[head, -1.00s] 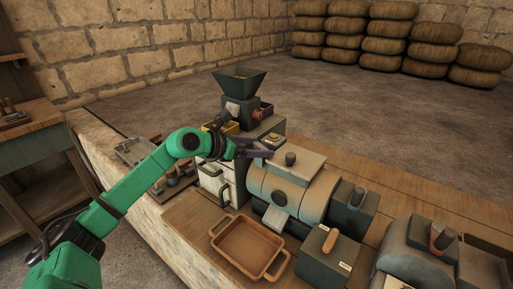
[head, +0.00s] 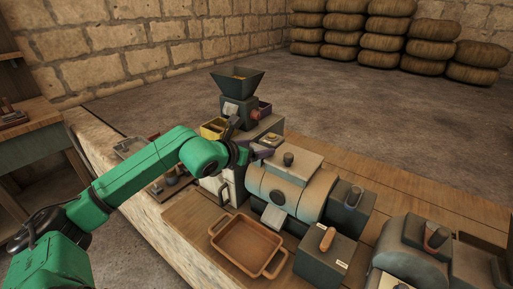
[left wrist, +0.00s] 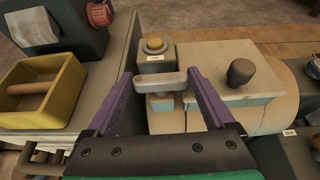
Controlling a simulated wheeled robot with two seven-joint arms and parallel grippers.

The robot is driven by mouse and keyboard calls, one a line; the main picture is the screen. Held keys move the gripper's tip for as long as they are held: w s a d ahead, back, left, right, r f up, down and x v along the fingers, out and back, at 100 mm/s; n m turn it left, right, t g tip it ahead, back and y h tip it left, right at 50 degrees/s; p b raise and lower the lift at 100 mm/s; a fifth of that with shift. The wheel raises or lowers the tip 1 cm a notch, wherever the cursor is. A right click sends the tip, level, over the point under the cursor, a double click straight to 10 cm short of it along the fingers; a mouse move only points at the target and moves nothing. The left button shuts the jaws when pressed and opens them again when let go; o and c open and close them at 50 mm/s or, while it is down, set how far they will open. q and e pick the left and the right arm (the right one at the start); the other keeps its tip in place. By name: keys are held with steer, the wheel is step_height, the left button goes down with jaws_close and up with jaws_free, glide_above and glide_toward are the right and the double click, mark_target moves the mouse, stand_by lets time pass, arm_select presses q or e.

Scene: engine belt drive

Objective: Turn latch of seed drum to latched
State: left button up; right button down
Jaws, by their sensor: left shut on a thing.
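The seed drum (head: 310,194) is a pale rounded body with a flat lid (head: 290,164) and a dark knob. In the left wrist view the lid (left wrist: 205,73) lies right of centre. The latch is a short grey bar (left wrist: 160,79) at the lid's left edge, lying crosswise in that view. My left gripper (head: 262,152) is over the lid's left side; its purple fingers (left wrist: 160,82) stand at both ends of the bar and are shut on it. The latch is mostly hidden by the gripper in the head view. My right gripper is not in view.
A block with a yellow button (left wrist: 154,46) stands just beyond the latch. A yellow box (left wrist: 38,90) and the hopper (head: 238,83) are to the left. An orange tray (head: 247,244) sits in front of the drum. A dark lever box (head: 325,258) is right of it.

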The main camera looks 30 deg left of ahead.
arm_select(q)
steer(key=o, duration=1.1)
steer(key=shift+s, duration=0.1)
steer(key=shift+s+a+b, duration=0.35)
steer(key=shift+s+b, duration=0.15)
steer(key=shift+b, duration=0.2)
steer(key=shift+s+d+r+b, duration=0.1)
steer(key=shift+s+r+b, duration=0.05)
steer(key=shift+s+b, duration=0.25)
steer(key=shift+s+d+r+b, duration=0.1)
steer(key=shift+s+b, duration=0.3)
steer(key=shift+s+r+b, duration=0.3)
steer(key=shift+s+b, duration=0.25)
steer(key=shift+b, duration=0.05)
steer(key=b, duration=0.4)
glide_toward(258, 149)
steer(key=d+r+v, duration=0.1)
steer(key=v, duration=0.4)
steer(key=shift+s+a+p, duration=0.15)
steer(key=shift+a+p, duration=0.15)
steer(key=shift+a, duration=0.25)
